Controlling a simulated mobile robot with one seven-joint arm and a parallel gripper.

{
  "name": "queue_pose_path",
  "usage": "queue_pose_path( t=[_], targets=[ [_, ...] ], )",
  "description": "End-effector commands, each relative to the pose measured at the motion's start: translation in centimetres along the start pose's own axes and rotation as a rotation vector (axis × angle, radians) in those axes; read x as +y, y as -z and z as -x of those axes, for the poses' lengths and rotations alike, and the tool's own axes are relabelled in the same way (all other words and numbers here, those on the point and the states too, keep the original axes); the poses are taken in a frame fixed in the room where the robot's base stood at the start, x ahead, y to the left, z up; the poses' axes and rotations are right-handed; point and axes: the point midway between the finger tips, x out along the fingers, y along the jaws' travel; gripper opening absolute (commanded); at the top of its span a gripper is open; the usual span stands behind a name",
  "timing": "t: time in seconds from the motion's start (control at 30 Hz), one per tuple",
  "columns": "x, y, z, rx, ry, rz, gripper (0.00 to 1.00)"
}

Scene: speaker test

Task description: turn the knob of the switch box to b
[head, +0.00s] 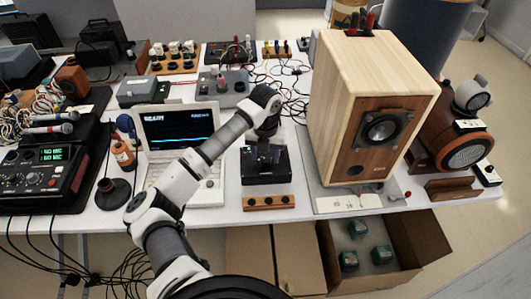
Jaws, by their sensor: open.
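My arm reaches over the white table, and my gripper (264,154) points down, dark against a black box (265,177) near the table's front edge. The gripper looks open, with nothing seen between its fingers. The black box sits just behind a wooden strip with dark round sockets or knobs. It may be the switch box, but its knob and any letters are hidden or too small to read. A grey box (222,88) with small knobs stands farther back. I cannot tell whether the gripper touches the black box.
A laptop (180,130) stands left of the gripper, and a tall wooden speaker (340,110) stands right of it. The wooden strip (268,203) lies at the front edge. Cables run behind. An open cardboard box (412,245) is below the table.

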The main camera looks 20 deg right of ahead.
Motion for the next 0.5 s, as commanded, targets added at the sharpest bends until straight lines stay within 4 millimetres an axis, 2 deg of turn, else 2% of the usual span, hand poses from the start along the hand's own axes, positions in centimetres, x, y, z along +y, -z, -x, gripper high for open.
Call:
queue_pose_path(
  t=[0.17,0.4,0.43,0.5],
  targets=[
    [-0.02,0.04,-0.99,0.001,0.0,-0.002,0.52],
    [0.0,0.02,-1.1,0.0,0.0,-0.001,0.52],
    [0.0,0.02,-1.1,0.0,0.0,-0.001,0.5],
    [0.0,0.02,-1.09,0.0,0.0,-0.001,0.41]
  ],
)
